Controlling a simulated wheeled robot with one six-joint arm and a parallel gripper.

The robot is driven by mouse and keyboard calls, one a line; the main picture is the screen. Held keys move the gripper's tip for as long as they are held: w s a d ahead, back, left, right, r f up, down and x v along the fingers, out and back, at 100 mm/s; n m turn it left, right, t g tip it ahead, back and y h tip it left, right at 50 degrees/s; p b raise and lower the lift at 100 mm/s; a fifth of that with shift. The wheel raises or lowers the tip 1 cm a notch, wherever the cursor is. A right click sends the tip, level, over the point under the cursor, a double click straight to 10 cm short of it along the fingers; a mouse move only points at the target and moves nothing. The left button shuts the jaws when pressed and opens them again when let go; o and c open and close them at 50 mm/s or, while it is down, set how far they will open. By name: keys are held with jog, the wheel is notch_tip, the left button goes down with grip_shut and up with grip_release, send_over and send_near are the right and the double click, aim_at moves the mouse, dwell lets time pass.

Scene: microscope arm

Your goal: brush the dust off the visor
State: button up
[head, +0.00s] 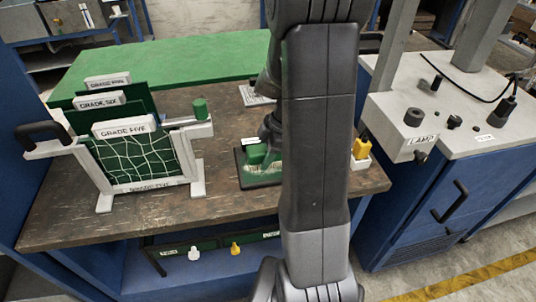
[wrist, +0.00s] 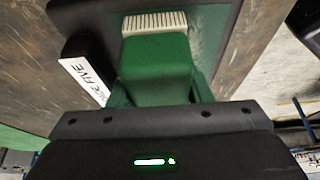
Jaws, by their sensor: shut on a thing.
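My gripper (head: 269,128) is partly hidden behind my arm in the head view. In the wrist view, my gripper (wrist: 158,88) is shut on a green brush (wrist: 156,66) with pale bristles at its far end. The brush (head: 255,153) also shows in the head view, low over a dark green plate that looks like the visor (head: 262,181). The visor (wrist: 212,18) lies flat on the bench, with pale dust on its surface beside the brush. I cannot tell whether the bristles touch it. My arm hides the visor's right part.
A white rack (head: 197,178) on the left holds several dark green plates with grade labels. A yellow object (head: 361,148) stands at the bench's right edge. The bench top (head: 225,215) in front is clear.

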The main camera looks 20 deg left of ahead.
jog(key=shift+s+a+f, duration=0.1)
jog(key=shift+s+a, duration=0.15)
jog(key=shift+a, duration=0.05)
jog(key=shift+a, duration=0.1)
jog(key=shift+s+a+b, duration=0.3)
jog(key=shift+s+a, duration=0.25)
jog(key=shift+a, duration=0.25)
jog(key=shift+w+d+r+b, duration=0.1)
jog(key=shift+w+d+b, duration=0.15)
jog(key=shift+d, duration=0.2)
jog(key=shift+w+d+r+b, duration=0.1)
jog(key=shift+w+d, duration=0.25)
jog(key=shift+d, duration=0.1)
